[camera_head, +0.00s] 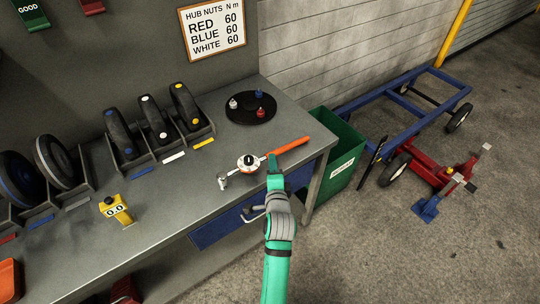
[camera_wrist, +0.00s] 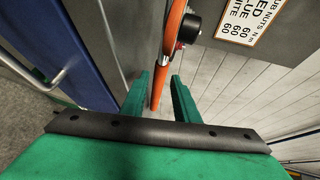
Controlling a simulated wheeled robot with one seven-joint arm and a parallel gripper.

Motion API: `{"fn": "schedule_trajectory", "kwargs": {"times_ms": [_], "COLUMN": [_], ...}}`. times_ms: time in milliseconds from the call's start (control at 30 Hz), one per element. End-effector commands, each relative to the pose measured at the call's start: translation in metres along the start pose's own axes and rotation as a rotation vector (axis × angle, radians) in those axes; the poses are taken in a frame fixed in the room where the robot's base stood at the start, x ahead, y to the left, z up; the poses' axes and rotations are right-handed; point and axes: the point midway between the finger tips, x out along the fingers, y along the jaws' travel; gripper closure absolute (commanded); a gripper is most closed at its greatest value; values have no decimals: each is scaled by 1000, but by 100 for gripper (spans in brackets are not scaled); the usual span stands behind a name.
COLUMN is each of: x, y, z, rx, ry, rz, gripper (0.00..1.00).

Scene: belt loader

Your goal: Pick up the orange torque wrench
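The orange torque wrench (camera_head: 290,146) lies on the grey bench near its front right edge. Its white dial and silver head point left, and its orange handle points right. My gripper (camera_head: 274,160) is at the bench's front edge, by the dial end of the handle. In the wrist view, the orange handle (camera_wrist: 172,45) runs between my two open fingers (camera_wrist: 159,90), with gaps on both sides. The head view does not show whether the fingers touch the handle.
A black round tray (camera_head: 250,118) with coloured nuts stands behind the wrench. A blue drawer (camera_head: 222,226) with a handle is below the bench top. A green bin (camera_head: 343,165) stands right of the bench.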

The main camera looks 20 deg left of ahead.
Motion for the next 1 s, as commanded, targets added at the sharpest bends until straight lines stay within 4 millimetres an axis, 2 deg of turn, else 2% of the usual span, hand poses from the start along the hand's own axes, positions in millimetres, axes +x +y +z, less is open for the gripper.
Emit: {"fn": "schedule_trajectory", "kwargs": {"times_ms": [100, 200, 533, 633, 667, 1000], "x": [19, 29, 35, 35, 35, 34], "y": [-2, -1, -1, -1, -1, -5], "z": [1, 1, 0, 0, 0, 0], "rx": [-1, -2, -1, -1, -1, -1], "ry": [-1, -1, 0, 0, 0, 1], "rz": [-1, 0, -1, -1, -1, -6], "gripper": [72, 72, 72, 96, 100, 100]}}
